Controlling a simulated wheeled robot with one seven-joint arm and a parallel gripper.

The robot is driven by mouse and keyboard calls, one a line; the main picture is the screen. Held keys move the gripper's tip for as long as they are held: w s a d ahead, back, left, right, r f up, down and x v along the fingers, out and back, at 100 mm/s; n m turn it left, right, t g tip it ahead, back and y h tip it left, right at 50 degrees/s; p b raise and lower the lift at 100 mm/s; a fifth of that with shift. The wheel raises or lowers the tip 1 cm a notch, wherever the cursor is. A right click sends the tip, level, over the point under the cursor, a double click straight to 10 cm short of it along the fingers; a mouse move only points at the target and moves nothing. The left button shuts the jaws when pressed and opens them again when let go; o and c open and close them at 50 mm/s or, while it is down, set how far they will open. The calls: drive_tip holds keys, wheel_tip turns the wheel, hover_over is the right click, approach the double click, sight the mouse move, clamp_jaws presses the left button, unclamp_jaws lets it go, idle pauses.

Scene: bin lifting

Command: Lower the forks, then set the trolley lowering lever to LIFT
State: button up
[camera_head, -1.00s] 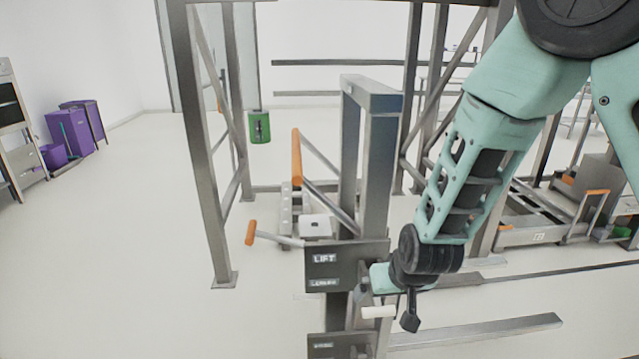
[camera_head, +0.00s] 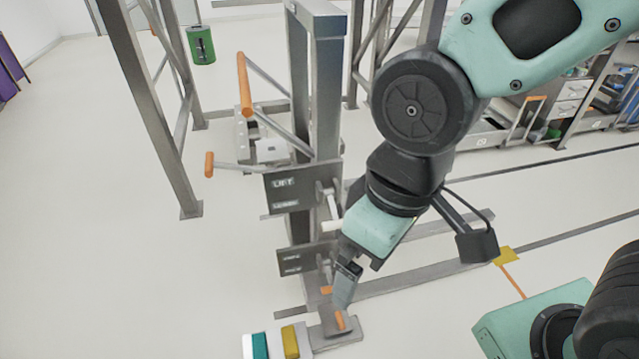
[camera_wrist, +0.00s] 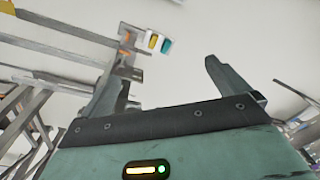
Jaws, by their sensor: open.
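The trolley's grey mast (camera_head: 327,90) stands upright left of my arm. Its upper plate (camera_head: 290,190) reads LIFT above a second label that is hard to read. A lever with a white grip (camera_head: 332,226) sticks out beside that plate; its exact setting is unclear. A lower plate (camera_head: 296,262) has an unreadable label, with a small orange-tipped lever (camera_head: 326,290) near it. The long grey bars (camera_head: 425,275) low on the right look like the forks. My gripper (camera_head: 345,290) points down beside the lower plate. The wrist view shows its fingers (camera_wrist: 160,75) apart with nothing between them.
Orange-gripped handles (camera_head: 244,85) stick out left of the mast. Blocks in white, teal and yellow (camera_head: 291,341) sit at the trolley's foot. A metal frame post (camera_head: 150,110) stands at left, with a green cylinder (camera_head: 201,45) behind.

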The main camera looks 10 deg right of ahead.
drive_tip(key=w+a+f+m+t+y+b, duration=0.1)
drive_tip(key=w+a+f+m+b, duration=0.15)
drive_tip(key=f, duration=0.35)
drive_tip(key=w+a+f+m+t+y+b, duration=0.1)
drive_tip(key=w+a+f+b, duration=0.1)
drive_tip(key=w+f, duration=0.3)
drive_tip(key=m+t+h+b, duration=0.35)
drive_tip(key=t+b, duration=1.25)
drive_tip(key=b, duration=0.6)
approach(336, 218)
drive_tip(key=shift+y, duration=0.25)
drive_tip(key=w+b, duration=0.4)
drive_tip(key=w, duration=0.6)
drive_tip(key=shift+w+d+r+b, duration=0.1)
drive_tip(key=shift+w+b, duration=0.2)
